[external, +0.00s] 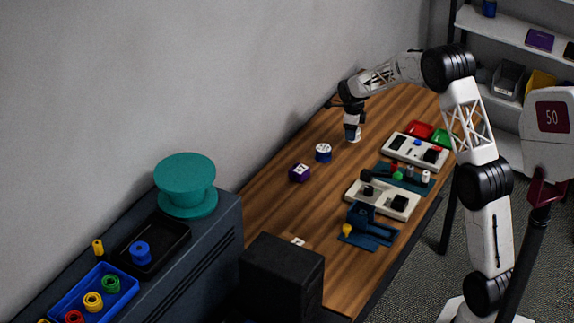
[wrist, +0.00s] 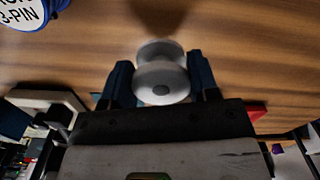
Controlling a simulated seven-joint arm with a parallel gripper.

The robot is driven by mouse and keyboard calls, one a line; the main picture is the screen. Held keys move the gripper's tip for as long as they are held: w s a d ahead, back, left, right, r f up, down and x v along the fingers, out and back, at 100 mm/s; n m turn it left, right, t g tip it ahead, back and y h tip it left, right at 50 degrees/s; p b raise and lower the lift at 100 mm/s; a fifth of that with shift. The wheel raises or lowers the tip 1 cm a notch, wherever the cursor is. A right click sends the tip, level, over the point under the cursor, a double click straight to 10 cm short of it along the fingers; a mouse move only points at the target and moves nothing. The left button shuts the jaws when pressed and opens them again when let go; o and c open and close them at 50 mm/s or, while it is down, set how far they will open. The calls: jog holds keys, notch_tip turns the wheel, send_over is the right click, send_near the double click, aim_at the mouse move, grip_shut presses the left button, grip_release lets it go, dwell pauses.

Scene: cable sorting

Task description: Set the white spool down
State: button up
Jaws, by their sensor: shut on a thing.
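The white spool (wrist: 161,75) shows in the wrist view, held between the two dark blue fingers of my gripper (wrist: 160,84). Its round end with a grey centre faces the camera. In the external view my gripper (external: 352,118) points down over the far part of the wooden table, with the white spool (external: 353,134) at its fingertips. The spool is at or close to the table surface; I cannot tell whether it touches.
A blue and white labelled cylinder (external: 323,153) and a purple block (external: 300,173) stand left of my gripper. Power-strip-like boards (external: 414,151) and red and green trays (external: 419,130) lie to the right. Bare wood (external: 280,215) is free on the table's near left.

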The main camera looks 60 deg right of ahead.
jog(key=shift+w, duration=0.1)
dwell(0.3)
jog(key=shift+f, duration=1.75)
jog(key=shift+f, duration=0.1)
jog(key=o, duration=0.9)
notch_tip(320, 180, up, 12)
jog(key=shift+r, duration=0.1)
jog(key=shift+r, duration=0.1)
